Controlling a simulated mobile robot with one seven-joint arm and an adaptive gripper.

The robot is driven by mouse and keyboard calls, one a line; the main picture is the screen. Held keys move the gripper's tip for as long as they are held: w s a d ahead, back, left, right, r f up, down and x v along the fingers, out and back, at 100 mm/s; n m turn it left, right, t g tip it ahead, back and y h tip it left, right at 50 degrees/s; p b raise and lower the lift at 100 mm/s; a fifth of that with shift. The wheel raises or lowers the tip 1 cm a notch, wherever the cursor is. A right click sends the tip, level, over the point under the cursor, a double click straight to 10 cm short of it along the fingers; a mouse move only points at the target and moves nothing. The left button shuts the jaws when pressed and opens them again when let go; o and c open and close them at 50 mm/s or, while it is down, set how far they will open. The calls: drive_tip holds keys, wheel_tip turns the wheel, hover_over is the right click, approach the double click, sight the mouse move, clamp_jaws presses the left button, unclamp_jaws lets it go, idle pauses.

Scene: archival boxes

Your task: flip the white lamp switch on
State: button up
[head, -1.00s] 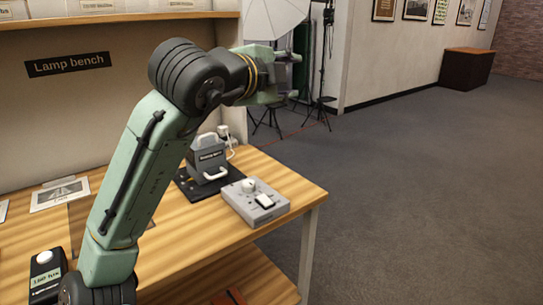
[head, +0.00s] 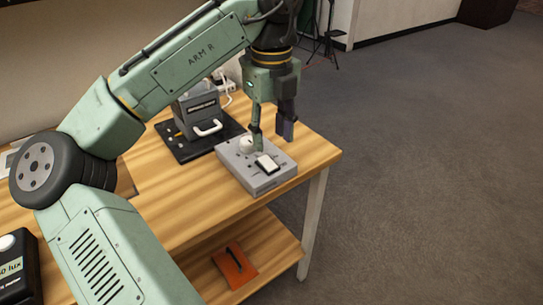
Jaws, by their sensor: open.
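The white lamp switch (head: 267,163) is a rocker on top of a grey control box (head: 256,183) near the bench's right end. A white round knob (head: 245,143) sits behind it on the same box. My gripper (head: 271,146) points down over the box, its two fingers apart and nothing between them. The left finger is just behind the switch, near the knob; the right finger is by the box's right back side. I cannot tell whether either finger touches the box.
The wooden bench (head: 318,156) ends just right of the box. A dark grey device with a handle (head: 206,127) stands on a black mat (head: 190,150) behind it. An orange item (head: 234,267) lies on the lower shelf. A black meter (head: 15,270) is at the left.

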sight(272, 167)
wheel_tip(272, 167, down, 7)
drive_tip(key=shift+f, duration=0.1)
drive_tip(key=shift+c, duration=0.4)
clamp_jaws()
